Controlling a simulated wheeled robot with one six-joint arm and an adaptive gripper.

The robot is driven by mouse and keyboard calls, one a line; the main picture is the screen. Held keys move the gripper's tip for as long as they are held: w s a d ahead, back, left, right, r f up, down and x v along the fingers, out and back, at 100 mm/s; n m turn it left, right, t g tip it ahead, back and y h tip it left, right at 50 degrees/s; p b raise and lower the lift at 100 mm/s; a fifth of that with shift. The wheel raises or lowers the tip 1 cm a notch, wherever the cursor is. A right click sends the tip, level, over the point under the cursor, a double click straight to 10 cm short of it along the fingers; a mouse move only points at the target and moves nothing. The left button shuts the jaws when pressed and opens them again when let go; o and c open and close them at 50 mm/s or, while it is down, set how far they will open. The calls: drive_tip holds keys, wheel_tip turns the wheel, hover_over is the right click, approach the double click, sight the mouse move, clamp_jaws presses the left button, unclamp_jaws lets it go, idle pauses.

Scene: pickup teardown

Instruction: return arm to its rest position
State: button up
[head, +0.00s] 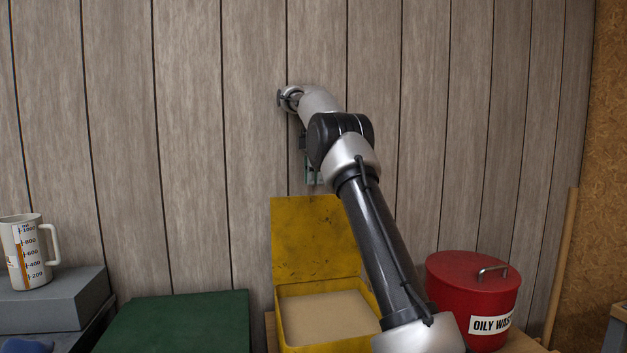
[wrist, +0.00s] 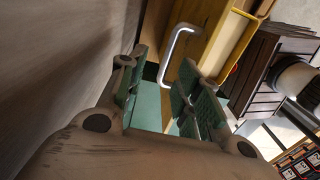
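My arm reaches up and forward in the head view, its bent wrist near the plank wall. My gripper (head: 314,178) points down above the open yellow bin, mostly hidden behind my own arm. In the wrist view, the two green-padded fingers of my gripper (wrist: 165,72) stand apart, with a clear gap between them. I see nothing held in the gap. A silver handle (wrist: 181,36) and a teal surface show beyond the fingers; I cannot tell how far off they are.
The yellow bin (head: 280,317) has its lid raised and a tan filling. A red oily-waste can (head: 462,303) stands to the right. A dark green flat-topped thing (head: 178,322) is left, then a measuring jug (head: 27,254) on a grey box (head: 62,305). The plank wall (head: 190,120) is close behind.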

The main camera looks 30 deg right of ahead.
drive_tip(key=s+a+r+m+t, duration=0.1)
drive_tip(key=s+a+r+m, duration=0.25)
drive_tip(key=s, duration=0.65)
drive_tip(key=s+a+r+m+t, duration=0.2)
drive_tip(key=s+a+m, duration=0.2)
drive_tip(key=s, duration=0.5)
drive_tip(key=s+a+f+m+t, duration=0.1)
drive_tip(key=s+f+m, duration=0.2)
drive_tip(key=s+f, duration=0.5)
drive_tip(key=s+a+f+m+t, duration=0.1)
drive_tip(key=s+f+m, duration=0.3)
drive_tip(key=s+f, duration=0.4)
drive_tip(key=s+a, duration=0.1)
drive_tip(key=s, duration=0.6)
drive_tip(key=shift+s+a+f, duration=0.15)
drive_tip(key=shift+s+a, duration=0.05)
drive_tip(key=shift+s, duration=0.15)
